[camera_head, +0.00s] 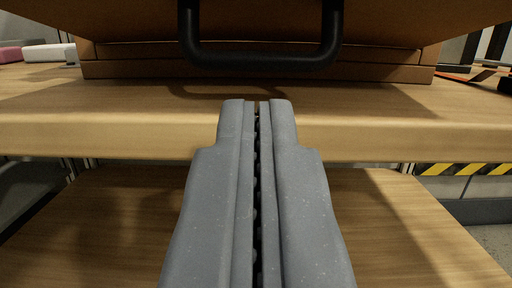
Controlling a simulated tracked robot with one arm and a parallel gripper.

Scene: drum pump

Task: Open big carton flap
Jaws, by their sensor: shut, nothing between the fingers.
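A big brown carton (120,69) stands on a wooden shelf board at the top of the view. Its flap (110,17) spreads wide across the top edge and hangs out toward me. A black U-shaped handle (262,61) hangs down from the flap's middle. My gripper (258,103) is shut and empty, its grey fingers pointing forward. The fingertips appear just below the handle in the picture, apart from it, in front of the shelf's front edge. The carton's upper part is out of view.
The wooden shelf board (90,125) has a thick front edge across the view, with a lower wooden board (90,215) beneath. Pink and white items (42,53) lie at the left. Black straps (490,72) are at the right, above a yellow-black striped strip (465,169).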

